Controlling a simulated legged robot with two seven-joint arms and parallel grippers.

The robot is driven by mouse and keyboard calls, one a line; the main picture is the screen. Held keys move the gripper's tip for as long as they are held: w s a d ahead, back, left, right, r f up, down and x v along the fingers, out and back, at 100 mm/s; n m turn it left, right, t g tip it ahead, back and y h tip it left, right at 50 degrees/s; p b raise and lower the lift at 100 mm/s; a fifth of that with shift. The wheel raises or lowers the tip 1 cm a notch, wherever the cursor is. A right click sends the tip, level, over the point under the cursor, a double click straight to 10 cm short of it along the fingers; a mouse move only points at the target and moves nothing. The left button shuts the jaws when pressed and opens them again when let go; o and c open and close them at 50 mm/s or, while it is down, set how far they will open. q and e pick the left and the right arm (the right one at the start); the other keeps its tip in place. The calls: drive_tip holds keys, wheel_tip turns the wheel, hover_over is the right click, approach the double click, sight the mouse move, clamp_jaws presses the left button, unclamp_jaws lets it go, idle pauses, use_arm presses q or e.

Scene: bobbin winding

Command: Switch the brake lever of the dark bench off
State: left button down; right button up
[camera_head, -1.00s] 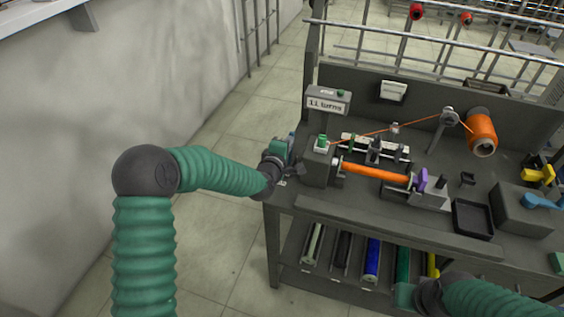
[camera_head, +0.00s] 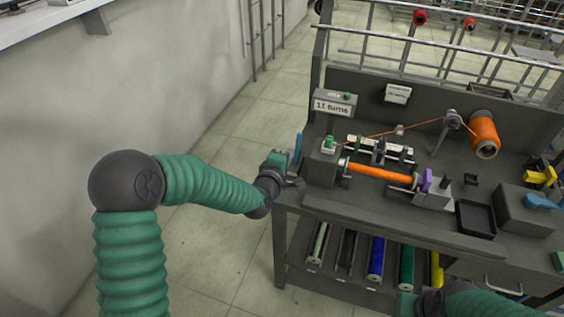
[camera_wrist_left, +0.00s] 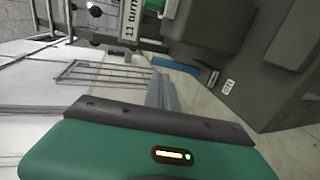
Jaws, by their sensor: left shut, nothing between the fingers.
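A slim blue lever (camera_head: 297,150) stands close to upright at the left end of the dark bench (camera_head: 400,222), beside the grey winder box. I take it for the brake lever. A blue bar (camera_wrist_left: 165,63) in the left wrist view looks like the same lever, but its lower part is hard to make out. My left gripper (camera_head: 296,183) is shut and empty, just below the lever at the bench's left corner. Whether it touches the lever I cannot tell. My right gripper (camera_head: 408,302) is low at the bench front, its fingers mostly hidden.
A small white label (camera_wrist_left: 228,87) is on a dark panel in the left wrist view. An orange-wound bobbin (camera_head: 380,173), a counter reading "11 turns" (camera_head: 334,105) and a black tray (camera_head: 476,219) are on the bench. Floor left of the bench is free.

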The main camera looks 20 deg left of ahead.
use_arm(q)
drive_tip(key=v, duration=0.5)
drive_tip(key=shift+r, duration=0.3)
drive_tip(key=shift+r, duration=0.1)
